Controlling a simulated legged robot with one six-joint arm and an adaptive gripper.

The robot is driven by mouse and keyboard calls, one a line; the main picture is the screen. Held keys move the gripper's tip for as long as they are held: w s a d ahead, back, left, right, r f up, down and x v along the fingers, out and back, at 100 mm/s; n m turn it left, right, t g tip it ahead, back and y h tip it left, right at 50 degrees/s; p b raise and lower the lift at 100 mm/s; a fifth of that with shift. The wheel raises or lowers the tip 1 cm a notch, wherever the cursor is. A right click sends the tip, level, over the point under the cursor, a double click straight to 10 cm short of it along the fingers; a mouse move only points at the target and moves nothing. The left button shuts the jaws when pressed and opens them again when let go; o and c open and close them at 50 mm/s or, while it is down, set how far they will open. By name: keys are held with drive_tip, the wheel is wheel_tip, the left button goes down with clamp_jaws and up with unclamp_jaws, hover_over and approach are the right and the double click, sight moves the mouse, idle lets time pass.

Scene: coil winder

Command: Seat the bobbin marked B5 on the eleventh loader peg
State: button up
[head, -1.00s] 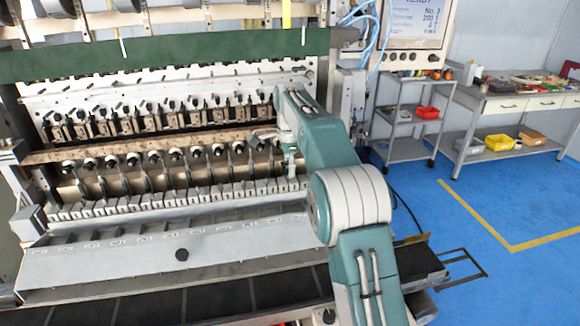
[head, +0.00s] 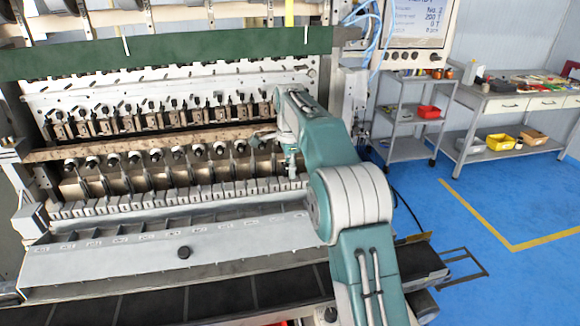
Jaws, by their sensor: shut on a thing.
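The loader row of the coil winder carries several pale bobbins with dark centres, one of them a seated bobbin (head: 155,155) near the middle. My gripper (head: 259,141) is at the right end of this row, close against the machine and small in the picture. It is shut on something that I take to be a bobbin. The held piece is mostly hidden by the fingers and arm, and no B5 mark can be read. The eleventh peg cannot be made out behind my gripper and arm. I cannot tell whether the held piece touches a peg.
A grey sloping ledge (head: 120,262) with small labels and a dark knob (head: 184,252) runs below the row. A green bar (head: 160,56) crosses above. A grey trolley (head: 405,148) and a workbench (head: 500,102) stand right, with blue floor between.

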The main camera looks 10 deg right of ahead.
drive_tip(key=shift+f, duration=0.8)
drive_tip(key=o, duration=0.8)
drive_tip(key=shift+r, duration=3.65)
